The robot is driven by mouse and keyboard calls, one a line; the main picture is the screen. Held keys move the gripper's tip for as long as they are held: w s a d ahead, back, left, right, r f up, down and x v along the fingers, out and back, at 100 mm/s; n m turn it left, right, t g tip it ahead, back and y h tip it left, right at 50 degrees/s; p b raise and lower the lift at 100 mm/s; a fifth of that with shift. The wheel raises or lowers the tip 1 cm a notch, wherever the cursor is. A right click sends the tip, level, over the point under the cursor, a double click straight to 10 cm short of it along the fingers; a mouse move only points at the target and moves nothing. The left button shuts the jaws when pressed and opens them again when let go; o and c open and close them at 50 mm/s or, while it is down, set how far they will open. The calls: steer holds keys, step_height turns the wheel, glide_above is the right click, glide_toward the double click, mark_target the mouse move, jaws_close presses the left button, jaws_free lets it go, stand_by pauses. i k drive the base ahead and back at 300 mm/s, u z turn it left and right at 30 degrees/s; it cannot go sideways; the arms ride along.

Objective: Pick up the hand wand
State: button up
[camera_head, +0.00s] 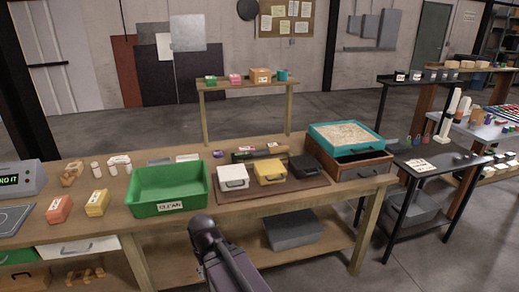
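I cannot single out the hand wand with certainty. A long dark item (258,153) lies at the back of the wooden workbench (240,211), behind the small cases, and may be it; it is too small to tell. My dark arm rises from the bottom edge in front of the bench, ending in a rounded joint. No gripper fingers show, so I cannot see whether my gripper is open or what it holds.
A green bin (168,208) stands left of the white case (233,178), yellow case (270,172) and black case (304,166). A teal-rimmed tray (375,147) sits on a wooden drawer box (372,168) at right. A black side table (438,176) stands beyond the bench.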

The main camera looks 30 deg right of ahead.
mark_target(284, 148)
steer(key=z, duration=0.5)
steer(key=i, duration=1)
steer(key=z, duration=0.6)
